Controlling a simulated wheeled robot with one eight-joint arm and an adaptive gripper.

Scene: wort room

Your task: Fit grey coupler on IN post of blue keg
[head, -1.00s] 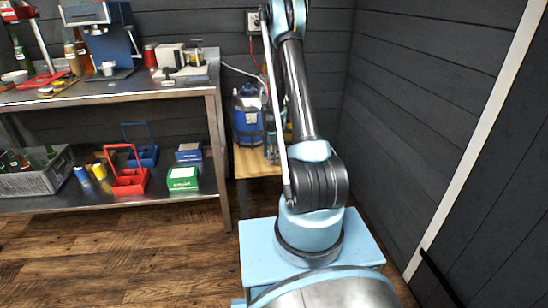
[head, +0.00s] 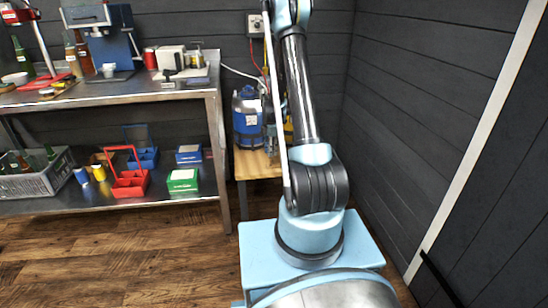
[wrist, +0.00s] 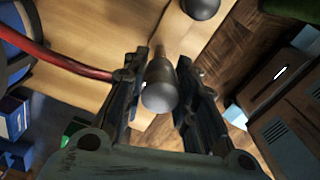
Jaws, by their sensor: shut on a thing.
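The grey coupler (wrist: 160,90) sits between the two dark fingers of my gripper (wrist: 162,68) in the wrist view. My gripper is shut on it, and its rounded end faces the camera. A red hose (wrist: 68,66) runs in from the left towards the coupler. The blue keg (head: 246,122) stands upright on a small wooden table in the head view. A dark blue curved edge at the upper left of the wrist view looks like the keg (wrist: 10,62). In the head view my arm hides most of the gripper beside the keg. I cannot make out the IN post.
The wooden table (head: 250,166) stands in the corner, close to the dark walls. To its left is a metal shelf (head: 130,92) with a coffee machine, bottles, a red carrier (head: 131,183) and a green box (head: 183,181). A dark round object (wrist: 200,8) shows at the top of the wrist view.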

